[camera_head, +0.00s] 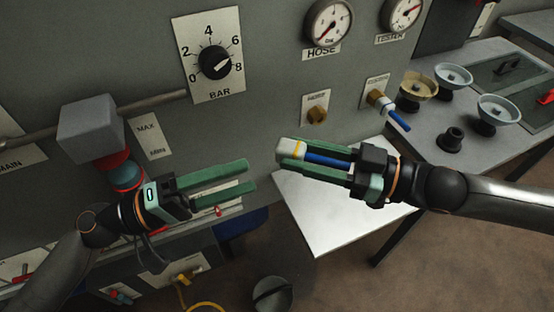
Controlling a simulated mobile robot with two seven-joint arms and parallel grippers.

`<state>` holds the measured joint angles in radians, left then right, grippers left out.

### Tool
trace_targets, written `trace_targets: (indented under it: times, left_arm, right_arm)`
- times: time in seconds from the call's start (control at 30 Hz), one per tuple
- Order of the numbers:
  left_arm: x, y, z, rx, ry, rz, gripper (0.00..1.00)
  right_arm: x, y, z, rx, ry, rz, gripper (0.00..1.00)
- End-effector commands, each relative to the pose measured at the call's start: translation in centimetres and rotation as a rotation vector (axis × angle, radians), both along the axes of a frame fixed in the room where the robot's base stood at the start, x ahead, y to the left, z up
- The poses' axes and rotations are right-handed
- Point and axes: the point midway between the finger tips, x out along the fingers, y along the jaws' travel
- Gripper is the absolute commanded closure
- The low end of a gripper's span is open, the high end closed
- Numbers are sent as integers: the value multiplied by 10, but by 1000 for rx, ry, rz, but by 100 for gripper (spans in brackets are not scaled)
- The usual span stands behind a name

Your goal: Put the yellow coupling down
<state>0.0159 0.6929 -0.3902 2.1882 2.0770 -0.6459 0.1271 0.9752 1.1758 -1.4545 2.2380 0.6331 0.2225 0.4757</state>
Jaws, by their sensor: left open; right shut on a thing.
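My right gripper (284,156) is shut on a coupling (299,150) with a whitish end, a yellow band and a blue body. The coupling lies along the green fingers, its pale end pointing left. The fingers partly hide it. It is held in front of the grey panel (265,95), and a pale table top (335,215) shows below it. My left gripper (249,175) is open and empty, to the left of the coupling, its fingers pointing right towards it.
A brass port (317,115) is on the panel under the hose gauge (328,22). A blue-ended coupling (397,119) sits at the tester port. Bowls (497,110) and a black cup (451,138) stand on the right bench. A pressure knob (215,63) is upper left.

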Motion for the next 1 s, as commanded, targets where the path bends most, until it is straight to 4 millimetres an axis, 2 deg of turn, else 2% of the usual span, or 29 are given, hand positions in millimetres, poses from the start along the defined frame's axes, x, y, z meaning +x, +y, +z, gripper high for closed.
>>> trace_targets:
  times: [0.17, 0.5, 0.7, 1.0]
  left_arm:
    - [5, -17, 3, -3, -2, 0, 20]
    - [20, -75, 10, -1, -4, 0, 20]
    - [27, -102, 12, -1, -1, 2, 20]
    - [30, -114, 13, 1, 0, 3, 20]
  right_arm:
    - [0, 0, 1, 1, -2, 1, 100]
    - [0, 0, 1, 1, -2, 1, 100]
    - [0, 0, 1, 1, -2, 1, 100]
    - [0, 0, 1, 1, -2, 1, 100]
